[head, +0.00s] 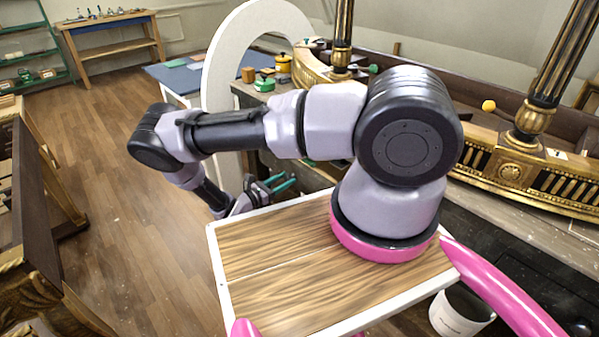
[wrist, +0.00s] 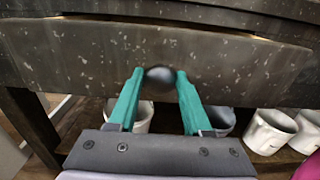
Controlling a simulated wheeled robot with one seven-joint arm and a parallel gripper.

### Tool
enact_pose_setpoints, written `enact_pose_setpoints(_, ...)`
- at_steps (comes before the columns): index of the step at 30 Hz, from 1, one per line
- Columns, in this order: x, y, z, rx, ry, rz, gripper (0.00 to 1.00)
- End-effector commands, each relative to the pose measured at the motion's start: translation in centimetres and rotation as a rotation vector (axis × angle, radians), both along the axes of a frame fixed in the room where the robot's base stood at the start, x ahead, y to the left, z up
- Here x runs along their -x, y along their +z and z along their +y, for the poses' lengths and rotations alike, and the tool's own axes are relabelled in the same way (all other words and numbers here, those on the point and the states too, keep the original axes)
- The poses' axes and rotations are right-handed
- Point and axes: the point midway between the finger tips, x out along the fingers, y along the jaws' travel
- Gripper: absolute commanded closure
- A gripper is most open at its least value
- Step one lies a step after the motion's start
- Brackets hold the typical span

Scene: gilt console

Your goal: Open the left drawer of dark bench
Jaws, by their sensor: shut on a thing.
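The left drawer's front (wrist: 90,60) fills the upper part of the wrist view, a dark, speckled, worn panel. Its round black knob (wrist: 158,78) sits between the teal fingers of my gripper (wrist: 158,76), which is shut on it. In the head view my gripper (head: 283,182) is low beside the dark bench (head: 520,262), partly hidden by my arm. The drawer front is hidden there. I cannot tell how far the drawer stands out.
Pale pots (wrist: 269,131) stand on a shelf below the drawer. On the bench are gilt console parts (head: 510,172), a yellow pot (head: 283,68) and a green container (head: 264,85). A large pale ring (head: 222,75) stands behind my arm. Wood floor (head: 120,190) at left is clear.

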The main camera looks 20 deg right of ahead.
Motion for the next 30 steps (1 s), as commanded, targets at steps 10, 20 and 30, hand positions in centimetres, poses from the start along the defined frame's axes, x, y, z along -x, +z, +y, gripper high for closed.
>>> enact_pose_setpoints(10, 2.6, 0.0, 7.4, -0.001, 0.003, -0.003, 1.0)
enact_pose_setpoints(20, 3.6, 0.1, 10.2, 0.0, 0.0, -0.002, 1.0)
enact_pose_setpoints(30, 3.7, 0.1, 10.5, 0.0, 0.0, -0.002, 1.0)
